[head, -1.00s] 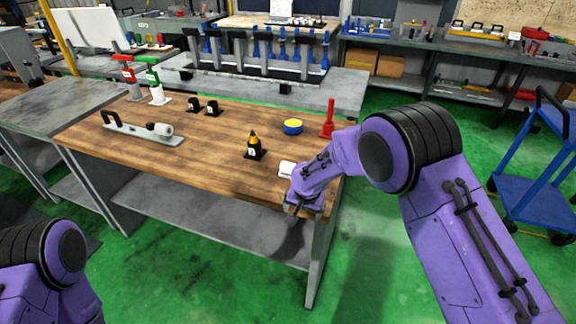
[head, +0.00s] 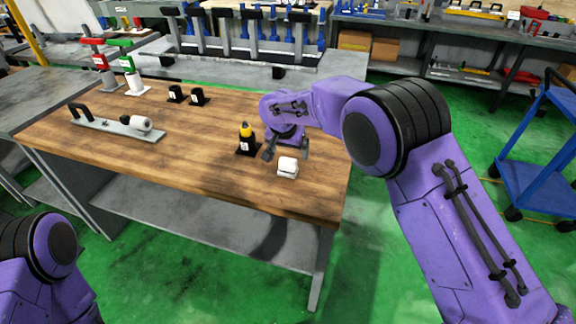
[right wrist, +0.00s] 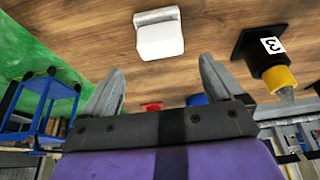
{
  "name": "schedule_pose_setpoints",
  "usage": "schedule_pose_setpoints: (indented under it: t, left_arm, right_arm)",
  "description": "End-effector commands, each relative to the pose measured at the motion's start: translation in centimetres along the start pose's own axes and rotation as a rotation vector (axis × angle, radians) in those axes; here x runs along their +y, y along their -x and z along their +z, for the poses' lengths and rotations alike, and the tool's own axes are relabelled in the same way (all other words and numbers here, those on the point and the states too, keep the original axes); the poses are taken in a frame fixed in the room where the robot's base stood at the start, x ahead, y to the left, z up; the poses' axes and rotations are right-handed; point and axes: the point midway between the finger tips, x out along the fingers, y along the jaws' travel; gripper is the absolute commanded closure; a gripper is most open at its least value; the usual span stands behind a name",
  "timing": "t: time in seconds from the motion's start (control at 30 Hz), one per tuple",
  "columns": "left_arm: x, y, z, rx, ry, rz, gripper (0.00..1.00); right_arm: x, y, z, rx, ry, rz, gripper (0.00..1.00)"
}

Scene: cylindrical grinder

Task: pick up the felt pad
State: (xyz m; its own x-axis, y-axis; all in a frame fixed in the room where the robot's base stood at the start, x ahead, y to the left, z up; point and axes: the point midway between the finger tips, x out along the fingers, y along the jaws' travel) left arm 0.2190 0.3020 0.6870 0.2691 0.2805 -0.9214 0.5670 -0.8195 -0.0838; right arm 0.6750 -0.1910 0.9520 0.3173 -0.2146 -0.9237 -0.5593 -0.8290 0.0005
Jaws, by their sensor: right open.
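A small white block, apparently the felt pad (head: 287,168), lies on the wooden bench top near its front right corner. It also shows in the right wrist view (right wrist: 159,36), as a pale pad with a raised strip along one edge. My right gripper (head: 288,153) is open and empty above the bench, just behind the pad in the head view. In the right wrist view its two fingers (right wrist: 161,70) are spread and the pad lies beyond their tips, apart from them. My left gripper is not in view; only part of my left arm shows.
A black holder with a yellow-tipped bottle (head: 246,140) stands close left of the right gripper. A metal plate with a handle and white roller (head: 125,125) lies at the left. A blue round thing (right wrist: 197,99) and a red thing (right wrist: 152,105) are near. Front bench wood is clear.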

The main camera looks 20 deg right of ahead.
Motion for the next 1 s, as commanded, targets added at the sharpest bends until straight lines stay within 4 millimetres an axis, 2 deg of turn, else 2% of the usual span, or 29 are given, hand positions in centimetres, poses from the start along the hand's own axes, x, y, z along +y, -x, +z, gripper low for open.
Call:
schedule_pose_setpoints:
  t: [0.17, 0.3, 0.4, 0.67, 0.87, 0.93, 0.97, 1.0]
  left_arm:
    - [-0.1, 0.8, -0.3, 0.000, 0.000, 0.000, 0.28]
    - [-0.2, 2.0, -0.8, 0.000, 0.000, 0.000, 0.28]
    - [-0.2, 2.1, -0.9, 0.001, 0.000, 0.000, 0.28]
    - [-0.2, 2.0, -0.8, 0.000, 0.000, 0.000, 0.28]
    - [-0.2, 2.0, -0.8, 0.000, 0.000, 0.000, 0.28]
    - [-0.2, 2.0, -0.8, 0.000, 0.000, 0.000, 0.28]
    - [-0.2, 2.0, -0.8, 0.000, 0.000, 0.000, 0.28]
    - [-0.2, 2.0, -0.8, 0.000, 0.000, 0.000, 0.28]
  right_arm:
    - [-0.3, -2.1, 0.2, -0.003, 0.003, -0.001, 0.06]
    - [-0.2, -4.5, 1.0, -0.005, 0.002, 0.001, 0.06]
    - [-0.1, -6.2, 0.9, -0.002, 0.001, 0.000, 0.06]
    - [0.0, -6.9, 0.9, 0.000, 0.000, 0.000, 0.06]
    - [0.0, -6.8, 0.9, 0.000, 0.000, 0.000, 0.68]
    - [0.0, -6.8, 0.9, 0.000, 0.000, -0.001, 0.68]
    - [0.0, -6.8, 0.9, 0.000, 0.000, 0.000, 0.73]
    - [0.0, -6.8, 0.9, 0.000, 0.000, 0.000, 0.73]
